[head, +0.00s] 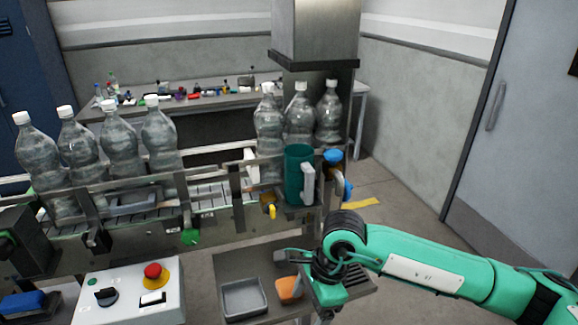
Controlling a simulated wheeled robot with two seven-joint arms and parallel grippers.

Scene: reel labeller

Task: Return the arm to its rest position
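My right arm (440,275) comes in from the right edge, green with black joints. Its wrist hangs over the right part of a small metal side table (240,262). My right gripper (324,312) points down near the bottom edge, and its fingertips are too small and cut off to tell open from shut. I see nothing held in it. My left arm and gripper are out of view.
An orange item (290,289) and grey tray (243,298) lie beside the gripper. A control box (130,295) has a red button (153,271). Floor is free at right.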

